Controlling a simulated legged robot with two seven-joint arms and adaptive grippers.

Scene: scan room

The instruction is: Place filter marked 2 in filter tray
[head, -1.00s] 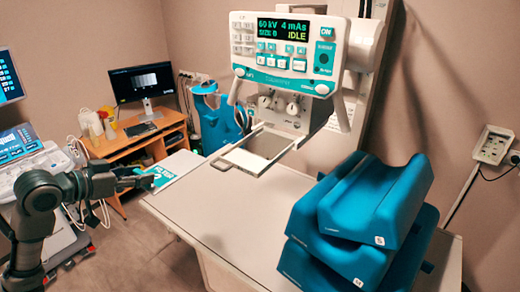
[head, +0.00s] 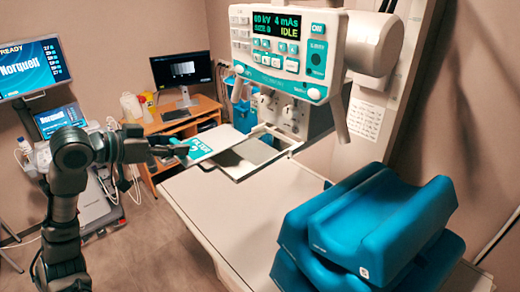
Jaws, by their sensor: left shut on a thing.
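My left gripper (head: 178,150) is shut on the near left edge of a flat white filter plate (head: 212,142) with a teal printed end. The plate is held roughly level above the table's far left part. Its number cannot be read. The filter tray (head: 238,174) is a pale open frame pulled out under the X-ray head (head: 284,45). The plate's right end is close to the tray's left side; I cannot tell whether they touch. My right gripper is not in view.
Blue foam cushions (head: 372,225) are stacked on the right of the white table (head: 230,205). A wooden desk (head: 190,115) with a monitor (head: 181,70) stands behind. A console with a screen (head: 60,118) is at the left. The table's front middle is clear.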

